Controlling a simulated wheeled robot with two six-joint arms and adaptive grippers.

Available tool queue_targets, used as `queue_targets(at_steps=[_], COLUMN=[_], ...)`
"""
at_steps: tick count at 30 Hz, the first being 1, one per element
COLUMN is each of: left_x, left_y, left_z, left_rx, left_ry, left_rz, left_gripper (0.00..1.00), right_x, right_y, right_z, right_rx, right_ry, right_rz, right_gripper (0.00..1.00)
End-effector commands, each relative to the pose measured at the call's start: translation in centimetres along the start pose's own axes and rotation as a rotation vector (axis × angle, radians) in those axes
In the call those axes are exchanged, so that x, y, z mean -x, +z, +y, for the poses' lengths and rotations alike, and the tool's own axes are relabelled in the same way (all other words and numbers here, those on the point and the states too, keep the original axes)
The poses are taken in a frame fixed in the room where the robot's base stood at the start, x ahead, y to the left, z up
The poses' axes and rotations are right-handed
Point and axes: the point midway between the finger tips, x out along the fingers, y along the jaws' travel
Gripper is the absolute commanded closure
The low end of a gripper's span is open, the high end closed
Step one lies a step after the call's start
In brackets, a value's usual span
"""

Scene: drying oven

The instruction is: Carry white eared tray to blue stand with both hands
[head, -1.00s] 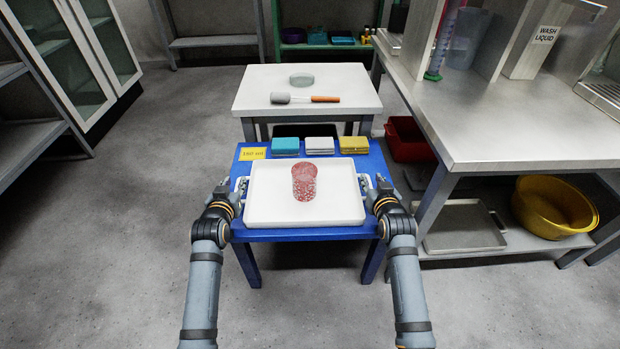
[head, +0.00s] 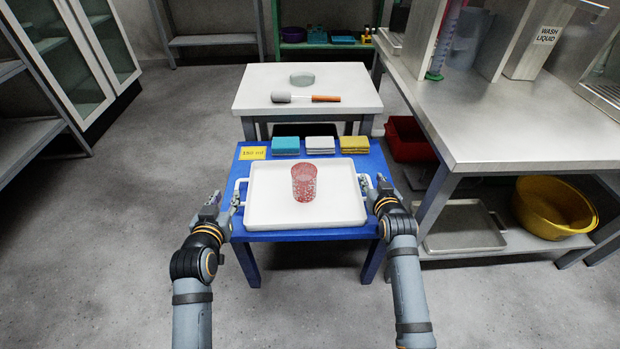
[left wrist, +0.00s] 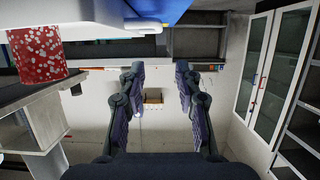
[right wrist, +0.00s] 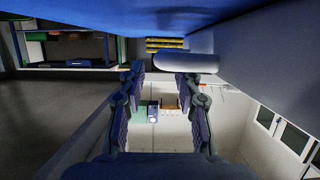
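The white eared tray (head: 265,213) lies flat on the blue stand (head: 242,232), with a clear beaker of red-and-white pieces (head: 304,183) upright on it. The tray's left ear (head: 238,190) is free. My right gripper (head: 374,186) is open beside the right ear (head: 363,184). In the right wrist view a white bar (right wrist: 187,62), likely this ear, shows near the spread fingertips; I cannot tell whether they touch. The left wrist view shows the tray (left wrist: 90,16) and beaker (left wrist: 38,52).
A white table (head: 350,88) stands behind. A steel bench (head: 540,135) is on the right. The floor at left is clear.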

Motion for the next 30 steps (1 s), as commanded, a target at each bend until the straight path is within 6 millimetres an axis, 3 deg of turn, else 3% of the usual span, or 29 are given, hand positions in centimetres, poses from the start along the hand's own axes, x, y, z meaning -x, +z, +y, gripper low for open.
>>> queue_targets(at_steps=[1, 3, 8, 21, 30], left_x=[0.0, 0.0, 0.0, 0.1, 0.1], left_y=[0.4, 0.3, 0.3, -0.1, -0.2], left_z=[0.0, 0.0, 0.0, 0.0, 0.0], left_rx=[0.001, 0.001, 0.001, 0.002, 0.002], left_ry=[0.000, 0.000, 0.000, 0.000, 0.000], left_rz=[0.001, 0.003, 0.003, 0.004, 0.004], left_gripper=[0.66, 0.66, 0.66, 0.66, 0.66], right_x=[-0.4, -0.4, 0.8, 8.2, 9.1], right_y=[3.2, 3.2, 3.0, 0.0, -0.6], right_z=[-0.1, -0.1, -0.2, -0.2, -0.2], right_rx=[0.007, 0.006, 0.004, 0.003, 0.005], right_ry=[-0.002, -0.002, -0.002, 0.001, 0.002], right_rz=[-0.055, -0.054, -0.049, 0.005, 0.016], right_gripper=[0.66, 0.66, 0.66, 0.66, 0.66])
